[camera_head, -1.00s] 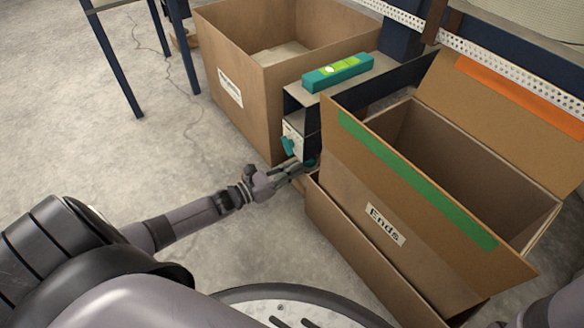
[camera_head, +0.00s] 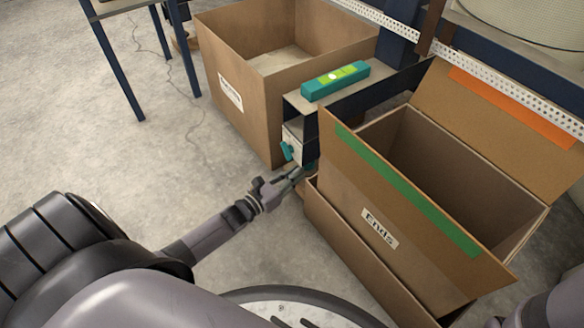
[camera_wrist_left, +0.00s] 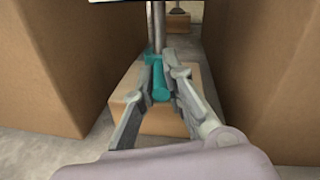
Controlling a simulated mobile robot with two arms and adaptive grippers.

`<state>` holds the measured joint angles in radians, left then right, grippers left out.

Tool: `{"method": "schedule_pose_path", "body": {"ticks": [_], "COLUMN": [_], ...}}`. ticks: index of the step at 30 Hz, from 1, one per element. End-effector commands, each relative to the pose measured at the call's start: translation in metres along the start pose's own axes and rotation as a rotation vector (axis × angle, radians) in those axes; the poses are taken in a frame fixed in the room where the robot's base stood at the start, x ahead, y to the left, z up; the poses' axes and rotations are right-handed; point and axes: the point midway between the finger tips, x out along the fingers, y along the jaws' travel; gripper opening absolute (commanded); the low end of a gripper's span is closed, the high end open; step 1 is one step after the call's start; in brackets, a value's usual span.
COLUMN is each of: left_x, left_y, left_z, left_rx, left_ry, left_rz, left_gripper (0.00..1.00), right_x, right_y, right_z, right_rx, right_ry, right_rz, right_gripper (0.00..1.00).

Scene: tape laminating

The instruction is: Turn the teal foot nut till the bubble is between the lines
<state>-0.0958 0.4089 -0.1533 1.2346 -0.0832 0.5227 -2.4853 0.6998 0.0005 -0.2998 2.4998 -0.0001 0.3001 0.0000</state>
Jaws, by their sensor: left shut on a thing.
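The teal level (camera_head: 336,79) lies on the end of the dark machine frame (camera_head: 362,99). Its yellow-green window shows a pale bubble (camera_head: 334,76) near the middle of the window; the lines are too small to make out. In the left wrist view, the teal foot nut (camera_wrist_left: 160,82) sits on a steel rod (camera_wrist_left: 155,25) above a wooden block (camera_wrist_left: 135,105). My left gripper (camera_wrist_left: 162,75) is shut on the nut, a finger on each side. In the head view my left gripper (camera_head: 297,174) reaches low under the frame end, and the nut is mostly hidden there. My right gripper is not in view.
A cardboard box labelled "Ends" (camera_head: 350,215) stands close right of my gripper. Another open cardboard box (camera_head: 250,115) stands behind it to the left. A teal lever (camera_head: 287,151) is on the frame's end, just above my gripper.

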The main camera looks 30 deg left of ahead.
Motion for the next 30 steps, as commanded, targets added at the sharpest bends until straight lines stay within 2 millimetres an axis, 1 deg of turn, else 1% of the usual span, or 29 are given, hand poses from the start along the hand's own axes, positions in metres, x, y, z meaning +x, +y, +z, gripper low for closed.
{"method": "schedule_pose_path", "body": {"ticks": [2,12,13,22,30], "left_x": [0.0001,-0.0002,-0.0002,-0.0003,-0.0006], "left_y": [-0.0029,-0.0023,-0.0023,-0.0029,-0.0019], "left_z": [0.0012,-0.0006,-0.0006,-0.0008,-0.0007], "left_rx": [-0.001,0.002,0.002,0.001,0.001], "left_ry": [-0.004,-0.004,-0.004,-0.004,-0.004], "left_rz": [0.014,0.020,0.020,0.018,0.020], "left_gripper": [0.00,0.00,0.12,0.32,0.32], "right_x": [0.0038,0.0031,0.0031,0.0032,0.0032], "right_y": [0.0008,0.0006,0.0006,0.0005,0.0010], "right_z": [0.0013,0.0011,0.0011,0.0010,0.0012], "right_rx": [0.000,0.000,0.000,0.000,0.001], "right_ry": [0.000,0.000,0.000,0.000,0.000], "right_rz": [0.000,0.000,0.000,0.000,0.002], "right_gripper": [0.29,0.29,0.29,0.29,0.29]}}
